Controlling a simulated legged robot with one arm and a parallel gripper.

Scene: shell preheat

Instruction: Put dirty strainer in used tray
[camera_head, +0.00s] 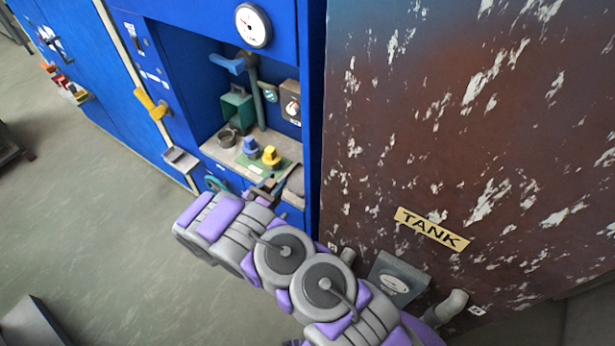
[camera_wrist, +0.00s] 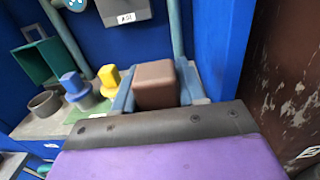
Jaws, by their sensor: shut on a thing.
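My gripper (camera_wrist: 157,92) is shut on a brown block-shaped piece (camera_wrist: 155,82), with one blue-grey finger on each side of it. This is likely the dirty strainer; only its upper part shows, and its lower part is hidden behind the wrist. In the head view my gripper (camera_head: 268,187) is at the front right of the blue cabinet's recess, small and partly hidden by my arm. A small grey tray (camera_head: 180,157) sticks out on the cabinet's front, left of the recess. I see no label that tells whether it is the used tray.
On the recess shelf stand a blue-topped piece (camera_head: 250,146) and a yellow-topped piece (camera_head: 271,155) on a green mat, a grey round cup (camera_head: 227,138) and a green box (camera_head: 237,107). A pipe (camera_head: 257,95) rises behind them. The rusty tank (camera_head: 460,130) closes off the right side.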

